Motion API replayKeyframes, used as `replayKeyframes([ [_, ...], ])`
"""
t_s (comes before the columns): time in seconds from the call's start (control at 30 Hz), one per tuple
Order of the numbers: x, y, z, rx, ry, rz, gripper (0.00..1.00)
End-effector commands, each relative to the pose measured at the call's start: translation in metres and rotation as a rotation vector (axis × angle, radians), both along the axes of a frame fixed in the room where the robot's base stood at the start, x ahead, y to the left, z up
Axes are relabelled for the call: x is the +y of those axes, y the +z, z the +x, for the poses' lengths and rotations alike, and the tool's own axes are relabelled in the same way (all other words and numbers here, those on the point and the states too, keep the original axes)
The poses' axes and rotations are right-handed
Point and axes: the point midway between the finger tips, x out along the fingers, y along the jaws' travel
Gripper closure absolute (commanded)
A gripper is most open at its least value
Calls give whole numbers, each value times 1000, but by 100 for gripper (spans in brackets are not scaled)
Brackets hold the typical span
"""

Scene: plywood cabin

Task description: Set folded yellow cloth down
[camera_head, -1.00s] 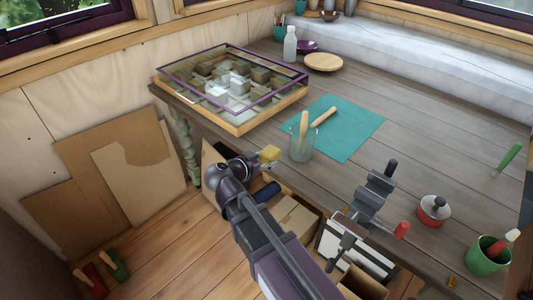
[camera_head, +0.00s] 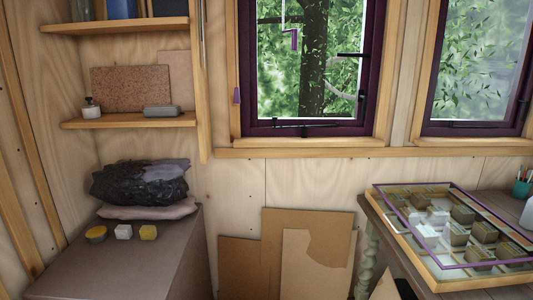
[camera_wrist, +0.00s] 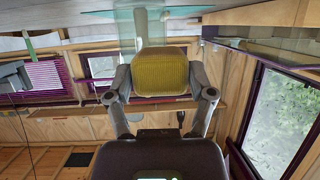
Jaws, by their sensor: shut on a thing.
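The folded yellow cloth (camera_wrist: 160,70) is between the fingers of my gripper (camera_wrist: 161,86) in the wrist view. It looks like a small, thick, ribbed pad. My gripper is shut on it, with one finger at each side. The cloth appears held clear of any surface. Neither my gripper nor the held cloth shows in the head view.
Cardboard sheets (camera_head: 312,252) lean on the wall. A framed case (camera_head: 433,278) stands at right.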

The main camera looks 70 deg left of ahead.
Motion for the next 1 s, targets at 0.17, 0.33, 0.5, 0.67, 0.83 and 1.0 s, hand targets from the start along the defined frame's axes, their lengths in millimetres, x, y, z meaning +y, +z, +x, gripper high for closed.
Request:
replayKeyframes([
  [0.17, 0, 28, 0, 0, 0, 0, 62],
  [0.33, 0, 56, 0, 0, 0, 0, 62],
  [0.5, 0, 85, 0, 0, 0, 0, 62],
  [0.67, 0, 111, 0, 0, 0, 0, 62],
  [0.83, 0, 133, 0, 0, 0, 0, 62],
  [1.0, 0, 146, 0, 0, 0, 0, 62],
])
